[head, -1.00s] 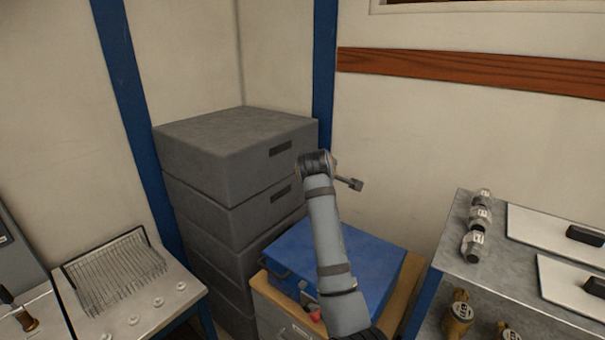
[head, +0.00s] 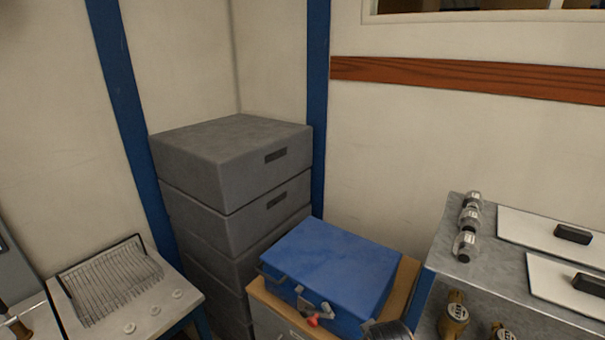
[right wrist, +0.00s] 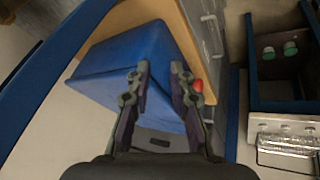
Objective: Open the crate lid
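A blue crate (head: 335,264) with its lid down sits on a wooden-topped cabinet (head: 265,298). Its front has dark metal fittings and a red-tipped latch part (head: 313,321). In the right wrist view the crate (right wrist: 140,60) lies beyond my right gripper (right wrist: 160,78), with the red part (right wrist: 197,86) beside the right-hand finger. The fingers are apart with nothing between them; I cannot tell whether one touches the crate. In the head view only a dark piece of my arm shows at the bottom edge, by the crate's front right corner. My left gripper is out of view.
Stacked grey cases (head: 235,165) stand close behind and left of the crate. A bench with a wire rack (head: 110,285) is at left. Space above the crate is clear.

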